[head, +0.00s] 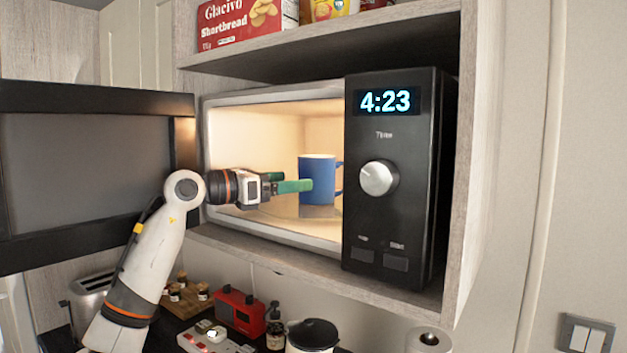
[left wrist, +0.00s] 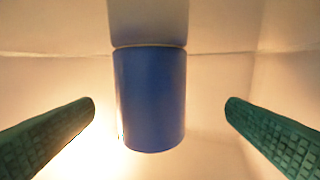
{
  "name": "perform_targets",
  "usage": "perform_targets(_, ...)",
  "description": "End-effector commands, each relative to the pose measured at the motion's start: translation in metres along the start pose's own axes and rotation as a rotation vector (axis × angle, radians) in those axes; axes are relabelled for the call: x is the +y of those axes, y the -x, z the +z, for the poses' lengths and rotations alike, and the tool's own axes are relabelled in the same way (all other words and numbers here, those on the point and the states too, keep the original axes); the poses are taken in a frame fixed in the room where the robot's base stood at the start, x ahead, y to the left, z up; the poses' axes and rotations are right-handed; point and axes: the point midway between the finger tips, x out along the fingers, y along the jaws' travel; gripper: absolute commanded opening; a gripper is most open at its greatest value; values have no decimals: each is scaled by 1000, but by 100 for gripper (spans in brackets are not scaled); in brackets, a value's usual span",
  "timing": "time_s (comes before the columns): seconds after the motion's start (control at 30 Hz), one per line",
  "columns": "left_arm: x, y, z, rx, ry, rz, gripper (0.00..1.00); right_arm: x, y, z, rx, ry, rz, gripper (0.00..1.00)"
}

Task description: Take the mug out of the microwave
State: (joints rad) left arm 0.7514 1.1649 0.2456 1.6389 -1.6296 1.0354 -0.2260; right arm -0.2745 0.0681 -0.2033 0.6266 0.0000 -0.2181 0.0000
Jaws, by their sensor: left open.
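The blue mug (head: 318,180) stands upright inside the lit microwave (head: 390,180), towards the right of the cavity, with its handle on the right, partly behind the control panel. In the left wrist view the mug (left wrist: 150,98) is centred between the fingers, with a gap on each side. My left gripper (head: 300,186) reaches into the microwave with its green fingers at the mug's left side. It is open in the left wrist view (left wrist: 160,115), and holds nothing. My right gripper is not in view.
The microwave door (head: 95,175) is swung wide open to the left. A shelf (head: 330,46) with a shortbread box (head: 245,22) is above. A toaster (head: 92,293), a red radio (head: 241,311) and a pot (head: 312,335) stand on the counter below.

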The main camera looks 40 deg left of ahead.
Motion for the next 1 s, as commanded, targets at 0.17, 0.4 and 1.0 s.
perform_targets(0.17, 1, -19, -4, -1, 4, 4, 95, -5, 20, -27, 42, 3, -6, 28)
perform_targets(0.4, -3, -48, -7, 0, 5, 4, 95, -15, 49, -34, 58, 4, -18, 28)
perform_targets(1.0, -4, -72, 0, -2, 1, 2, 72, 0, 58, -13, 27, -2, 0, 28)
